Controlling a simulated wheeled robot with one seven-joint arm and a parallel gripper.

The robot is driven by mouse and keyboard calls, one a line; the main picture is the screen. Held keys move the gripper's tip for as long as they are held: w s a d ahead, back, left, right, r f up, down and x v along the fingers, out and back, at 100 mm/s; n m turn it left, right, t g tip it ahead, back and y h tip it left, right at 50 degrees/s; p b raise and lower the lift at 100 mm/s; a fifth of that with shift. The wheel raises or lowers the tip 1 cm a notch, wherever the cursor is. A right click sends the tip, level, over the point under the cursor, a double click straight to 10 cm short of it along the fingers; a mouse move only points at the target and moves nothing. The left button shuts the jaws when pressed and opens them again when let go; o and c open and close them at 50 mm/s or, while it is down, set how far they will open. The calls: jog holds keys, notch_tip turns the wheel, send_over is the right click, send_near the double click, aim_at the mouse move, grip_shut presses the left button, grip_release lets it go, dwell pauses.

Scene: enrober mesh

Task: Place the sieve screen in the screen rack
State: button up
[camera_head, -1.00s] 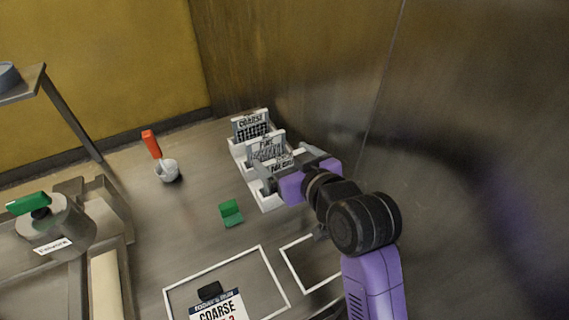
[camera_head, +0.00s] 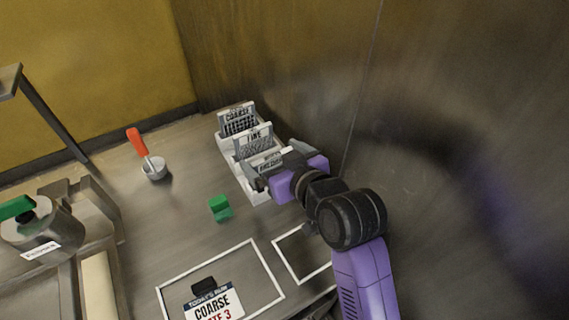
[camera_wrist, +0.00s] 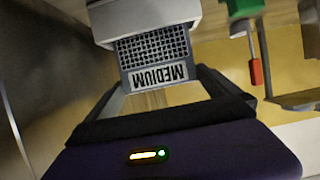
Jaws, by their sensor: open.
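The white screen rack (camera_head: 257,191) stands on the metal table near the back wall. Its slots hold a COARSE screen (camera_head: 238,119) at the back and a FINE screen (camera_head: 254,141) in the middle. A MEDIUM screen (camera_head: 268,163) sits in the front part, partly hidden by my gripper; it also shows in the wrist view (camera_wrist: 155,58), with its mesh against the white rack and its label upside down. My gripper (camera_head: 277,170) is open at the front of the rack, its fingers either side of the MEDIUM screen, apparently not clamped on it.
A green block (camera_head: 221,208) lies left of the rack. A card reading COARSE (camera_head: 214,303) lies in a white outlined area. A pot (camera_head: 42,232) is at far left. The wall is close right of my arm.

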jog(key=v, duration=1.1)
jog(key=shift+s+d, duration=0.2)
jog(key=shift+s, duration=0.1)
jog(key=shift+r, duration=0.1)
jog(key=s+d+f+m+h, duration=0.1)
jog(key=d+f, duration=0.1)
jog(key=s+d+f+m+t, duration=0.1)
jog(key=s+d+f, duration=0.1)
jog(key=f, duration=0.1)
jog(key=s+d+f+m+h, duration=0.1)
jog(key=s+d+f, duration=0.1)
jog(key=d+f, duration=0.1)
jog(key=shift+s+d+h, duration=0.1)
jog(key=shift+h, duration=0.2)
jog(key=s+d+f+m+t+h, duration=0.1)
jog(key=s+d+f+m+h, duration=0.1)
jog(key=s+d, duration=0.45)
jog(key=s+d+f+m+t+h, duration=0.1)
jog(key=s+d+f+h, duration=0.15)
jog(key=s, duration=0.75)
jog(key=d+v, duration=0.2)
jog(key=v, duration=0.8)
jog(key=shift+m+t, duration=0.3)
jog(key=shift+m, duration=0.1)
